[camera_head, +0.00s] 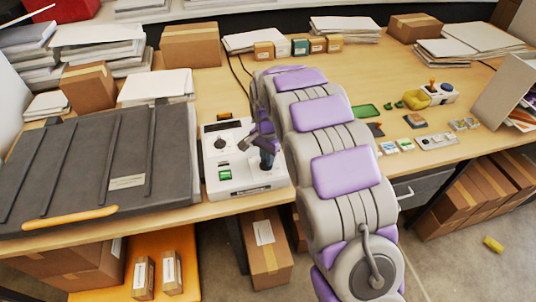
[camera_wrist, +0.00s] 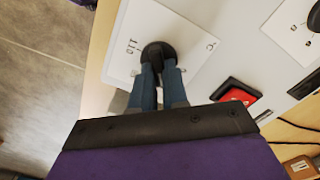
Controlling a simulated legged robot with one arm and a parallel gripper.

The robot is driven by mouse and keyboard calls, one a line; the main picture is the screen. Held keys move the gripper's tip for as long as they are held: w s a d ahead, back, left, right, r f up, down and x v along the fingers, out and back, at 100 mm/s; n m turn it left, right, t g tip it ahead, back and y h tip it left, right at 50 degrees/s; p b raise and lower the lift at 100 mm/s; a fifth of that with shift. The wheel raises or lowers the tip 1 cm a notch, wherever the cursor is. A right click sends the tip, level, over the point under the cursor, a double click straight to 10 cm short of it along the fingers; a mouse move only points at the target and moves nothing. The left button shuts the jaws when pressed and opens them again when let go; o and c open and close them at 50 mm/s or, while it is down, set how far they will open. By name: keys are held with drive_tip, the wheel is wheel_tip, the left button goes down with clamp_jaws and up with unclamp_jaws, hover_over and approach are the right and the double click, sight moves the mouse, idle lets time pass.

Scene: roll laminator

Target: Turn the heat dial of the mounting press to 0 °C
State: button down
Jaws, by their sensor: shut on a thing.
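The mounting press has a dark grey slatted lid (camera_head: 85,165) with an orange front handle, and a white control box (camera_head: 245,186) on its right. My gripper (camera_head: 267,158) is over the right part of this box. In the wrist view, my gripper (camera_wrist: 162,72) is shut on a round black dial (camera_wrist: 158,50) on a white plate. The fingers cover part of the dial, and its pointer and scale cannot be read. A second black dial (camera_head: 220,143) sits on the left of the box; a dial also shows at the wrist view's upper right (camera_wrist: 314,18).
A green switch (camera_head: 225,175) is on the box's front left; a red switch (camera_wrist: 235,95) shows in the wrist view. Cardboard boxes (camera_head: 190,45) and paper stacks (camera_head: 157,86) stand behind. Small stamps and a yellow item (camera_head: 416,98) lie right of my arm.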

drive_tip(key=n+p, duration=0.3)
drive_tip(key=n, duration=0.2)
drive_tip(key=shift+a+p, duration=0.2)
drive_tip(key=shift+p, duration=0.15)
drive_tip(key=n+p, duration=0.2)
drive_tip(key=n, duration=0.3)
drive_tip(key=shift+s+a+f, duration=0.1)
drive_tip(key=shift+a, duration=0.05)
drive_tip(key=shift+n, duration=0.3)
drive_tip(key=c, duration=1.1)
unclamp_jaws()
drive_tip(key=shift+c, duration=0.2)
wheel_tip(320, 180, up, 17)
drive_tip(key=p, duration=0.2)
drive_tip(key=shift+a, duration=0.1)
